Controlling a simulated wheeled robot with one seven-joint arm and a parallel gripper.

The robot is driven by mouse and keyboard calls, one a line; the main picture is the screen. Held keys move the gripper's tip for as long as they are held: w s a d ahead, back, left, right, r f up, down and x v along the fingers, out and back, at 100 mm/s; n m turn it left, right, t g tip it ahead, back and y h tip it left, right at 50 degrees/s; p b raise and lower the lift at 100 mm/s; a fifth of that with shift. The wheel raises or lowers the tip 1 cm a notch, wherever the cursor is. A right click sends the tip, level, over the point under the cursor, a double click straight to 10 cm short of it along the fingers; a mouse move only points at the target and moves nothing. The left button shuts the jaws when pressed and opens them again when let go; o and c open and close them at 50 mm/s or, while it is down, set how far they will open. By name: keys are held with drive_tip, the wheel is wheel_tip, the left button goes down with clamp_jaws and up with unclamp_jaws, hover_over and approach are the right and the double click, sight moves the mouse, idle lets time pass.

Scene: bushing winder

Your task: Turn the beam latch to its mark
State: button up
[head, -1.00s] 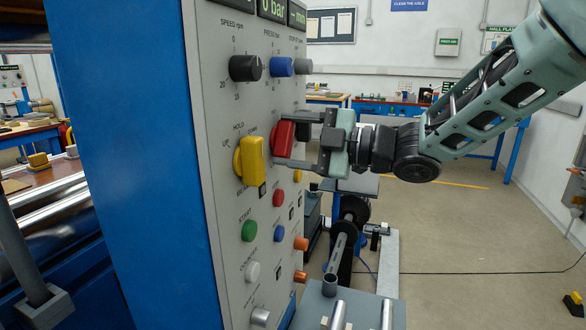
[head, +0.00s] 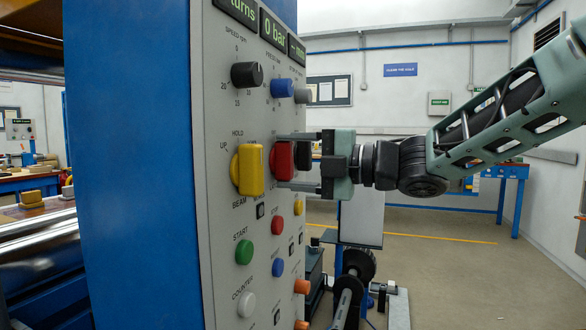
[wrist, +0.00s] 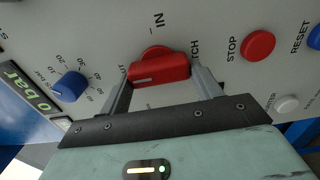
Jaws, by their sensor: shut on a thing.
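The beam latch is a yellow handle (head: 251,169) on the grey panel, upright, with HOLD and UP printed by it and BEAM below. My gripper (head: 283,161) is not on it. It is at the red handle (head: 284,160) just right of the latch, one finger above and one below. In the wrist view my gripper (wrist: 162,76) is shut on the red handle (wrist: 160,70), with a finger at each end. IN is printed beside that handle, and other letters are partly hidden by the fingers. The yellow latch is not seen in the wrist view.
The grey panel (head: 221,200) also bears a black knob (head: 247,75), a blue knob (head: 281,88), a green START button (head: 244,252) and a red STOP button (head: 277,225), close around the handles. Open floor (head: 450,260) lies to the right.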

idle(0.3)
drive_tip(key=o, duration=1)
drive_tip(key=v, duration=1.7)
drive_tip(key=shift+s+d+b, duration=0.1)
drive_tip(key=shift+d+b, duration=0.1)
drive_tip(key=shift+b, duration=0.15)
drive_tip(key=shift+a, duration=0.1)
